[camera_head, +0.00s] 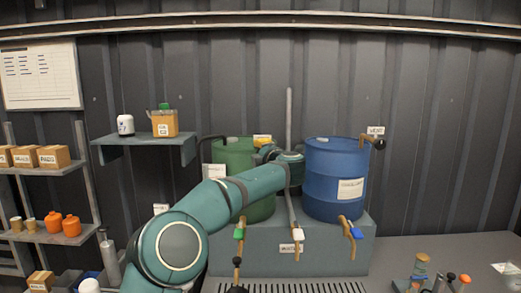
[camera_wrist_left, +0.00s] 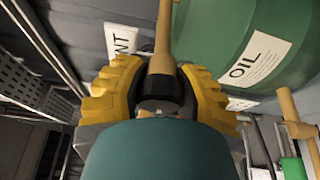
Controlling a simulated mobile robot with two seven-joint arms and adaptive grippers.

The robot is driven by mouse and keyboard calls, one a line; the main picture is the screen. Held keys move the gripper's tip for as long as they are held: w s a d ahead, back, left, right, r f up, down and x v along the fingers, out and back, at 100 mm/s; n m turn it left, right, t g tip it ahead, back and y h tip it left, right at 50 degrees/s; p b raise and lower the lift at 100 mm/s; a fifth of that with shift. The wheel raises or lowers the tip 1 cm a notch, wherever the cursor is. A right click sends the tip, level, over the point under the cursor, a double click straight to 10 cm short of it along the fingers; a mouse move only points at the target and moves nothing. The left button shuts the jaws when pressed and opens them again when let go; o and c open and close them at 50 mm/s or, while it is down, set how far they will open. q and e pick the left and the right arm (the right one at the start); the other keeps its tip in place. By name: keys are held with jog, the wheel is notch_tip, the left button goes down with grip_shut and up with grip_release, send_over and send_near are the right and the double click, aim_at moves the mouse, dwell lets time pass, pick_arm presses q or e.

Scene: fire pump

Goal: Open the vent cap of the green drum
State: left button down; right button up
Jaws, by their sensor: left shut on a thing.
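The green drum (camera_head: 232,152) stands on the grey stand, left of the blue drum, partly hidden by my left arm. In the left wrist view the green drum (camera_wrist_left: 215,35) shows its OIL label. My left gripper (camera_head: 262,144) is at the drum's upper right side; its fingertips are mostly hidden in the head view. In the left wrist view its yellow fingers (camera_wrist_left: 158,95) are shut around the black vent cap (camera_wrist_left: 157,90) at the end of a tan pipe (camera_wrist_left: 165,45). A VENT label, partly covered, is beside it. My right gripper is not in view.
The blue drum (camera_head: 336,165) stands close on the right, with its own capped vent pipe (camera_head: 378,144). Taps with a green handle (camera_head: 239,234) and a blue handle (camera_head: 356,233) stick out below. A wall shelf (camera_head: 150,142) is on the left.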

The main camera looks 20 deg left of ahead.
pick_arm(q)
jog(key=shift+d+f+n+g+h+p, duration=0.15)
jog(key=shift+n+g+h+p, duration=0.3)
jog(key=shift+n, duration=0.85)
jog(key=c, duration=0.5)
grip_release()
jog(key=v, duration=1.2)
